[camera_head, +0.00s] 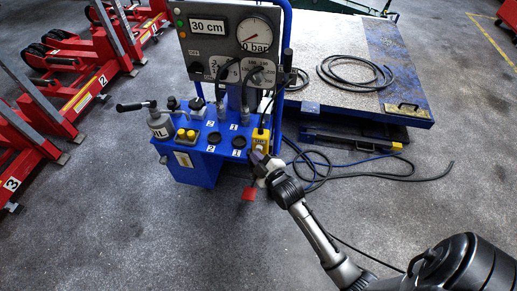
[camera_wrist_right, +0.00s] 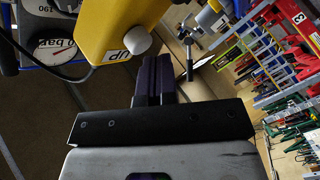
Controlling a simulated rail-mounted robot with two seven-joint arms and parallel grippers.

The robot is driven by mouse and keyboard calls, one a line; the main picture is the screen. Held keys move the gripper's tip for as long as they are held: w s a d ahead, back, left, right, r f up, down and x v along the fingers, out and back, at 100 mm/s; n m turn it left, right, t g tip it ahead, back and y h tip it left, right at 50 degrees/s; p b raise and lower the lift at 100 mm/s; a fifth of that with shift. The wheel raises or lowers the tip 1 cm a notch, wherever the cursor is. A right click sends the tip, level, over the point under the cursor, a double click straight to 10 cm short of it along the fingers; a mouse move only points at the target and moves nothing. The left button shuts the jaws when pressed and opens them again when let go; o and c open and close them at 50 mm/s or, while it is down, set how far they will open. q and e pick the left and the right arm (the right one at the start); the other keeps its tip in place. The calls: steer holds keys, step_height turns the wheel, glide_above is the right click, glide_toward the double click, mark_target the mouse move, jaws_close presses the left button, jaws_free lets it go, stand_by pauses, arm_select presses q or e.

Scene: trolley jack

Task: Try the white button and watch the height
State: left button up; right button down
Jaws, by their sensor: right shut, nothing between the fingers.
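The yellow control box (camera_head: 259,143) hangs at the right side of the blue trolley (camera_head: 207,169). In the right wrist view the box (camera_wrist_right: 110,25) is close, with a white button (camera_wrist_right: 138,39) beside a label reading "UP". My right gripper (camera_head: 259,158) is at the box; in its wrist view the dark fingers (camera_wrist_right: 153,72) are together and empty, tips just below and right of the button. I cannot tell whether they touch it. The height display (camera_head: 207,26) reads 30 cm. The round gauge (camera_head: 255,36) is by a "0 bar" readout. My left gripper is not in view.
A lift platform (camera_head: 405,65) stands at the right, with a coiled black hose (camera_head: 355,72) on it. Hoses (camera_head: 400,178) lie on the floor near my right arm. Red jacks (camera_head: 70,70) stand at the left. The floor in front is mostly clear.

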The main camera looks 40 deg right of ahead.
steer(key=shift+w+d, duration=0.2)
steer(key=shift+d, duration=0.05)
stand_by(0.6)
steer(key=shift+w+d, duration=0.15)
steer(key=shift+d, duration=0.1)
stand_by(1.1)
stand_by(0.7)
steer(key=shift+a+p, duration=0.1)
steer(key=shift+p, duration=0.25)
steer(key=shift+s+a+p, duration=0.6)
steer(key=shift+a, duration=0.15)
